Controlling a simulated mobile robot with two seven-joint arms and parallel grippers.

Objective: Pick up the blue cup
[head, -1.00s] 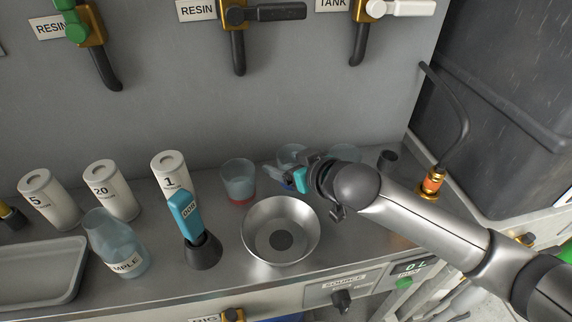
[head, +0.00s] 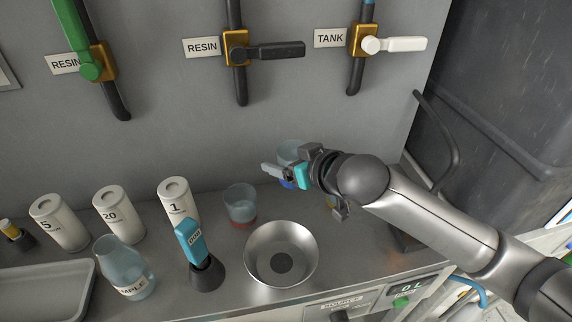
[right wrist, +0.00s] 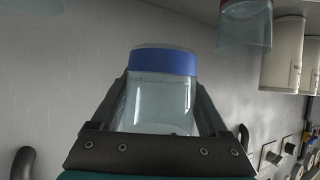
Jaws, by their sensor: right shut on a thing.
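The blue cup is a clear cup with a blue band at its base. In the right wrist view the blue cup (right wrist: 163,85) sits between the two fingers of my right gripper (right wrist: 160,110), which is shut on it. In the head view my right gripper (head: 290,175) is over the back of the counter, behind the metal bowl. There the blue cup (head: 291,151) is partly hidden by the gripper, and it looks raised above the counter. My left gripper is in neither current view.
A clear cup with a red base (head: 240,205) stands left of my right gripper. The metal bowl (head: 281,254), a blue-handled tool in a dark stand (head: 192,245), a sample beaker (head: 126,268) and white canisters (head: 118,208) share the counter. Valves with spouts (head: 238,75) hang on the wall.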

